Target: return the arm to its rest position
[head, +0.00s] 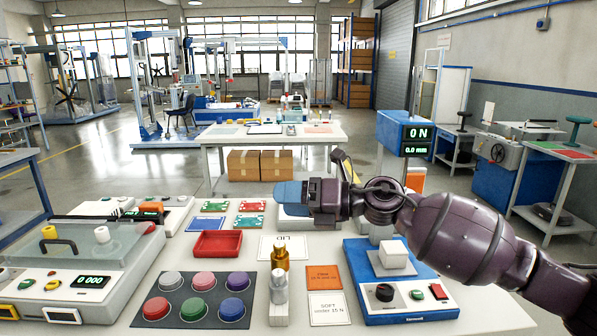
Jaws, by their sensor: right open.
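My right arm, dark purple, reaches in from the right edge over the workbench (262,315). Its gripper (290,194) with blue fingers points left, above the middle of the bench. The gripper is open, seen from the side, and I see nothing held in it. Under and in front of it are a white card marked LID (283,247) and a brass-coloured and silver cylinder piece (279,285) standing upright. My left gripper is not in view.
A blue and white test stand (405,299) with a white block (394,254) stands below my right forearm; its display (417,141) reads 0 N. A red tray (215,244) and a mat with several coloured discs (194,323) lie left. A grey machine (75,262) fills the left.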

